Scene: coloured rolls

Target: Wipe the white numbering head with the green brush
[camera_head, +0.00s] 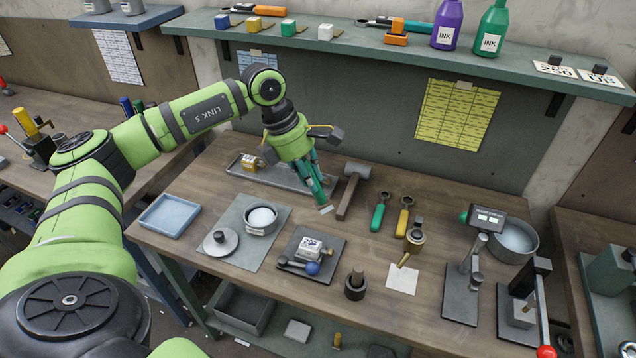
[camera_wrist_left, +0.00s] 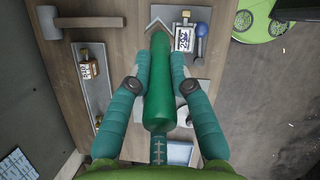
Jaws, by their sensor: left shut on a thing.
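The white numbering head (camera_head: 308,247) is a small block with dark digits on its top face. It sits on a dark plate (camera_head: 327,244) near the table's middle, behind a blue ball knob (camera_head: 312,268). It also shows at the top of the left wrist view (camera_wrist_left: 184,40). My left gripper (camera_head: 322,188) points down behind and above it, apart from it. Its teal fingers are shut on the green brush (camera_wrist_left: 160,85), whose handle runs between them. In the head view the fingers hide most of the brush; a pale tip (camera_head: 327,209) shows below them. My right gripper is out of view.
A hammer (camera_head: 346,200) lies right of the gripper. A long grey tray (camera_head: 285,178) with a yellow numbering head (camera_head: 248,163) is behind. Green (camera_head: 379,214) and yellow-handled (camera_head: 403,220) tools lie to the right. A tin (camera_head: 262,222) stands left of the plate.

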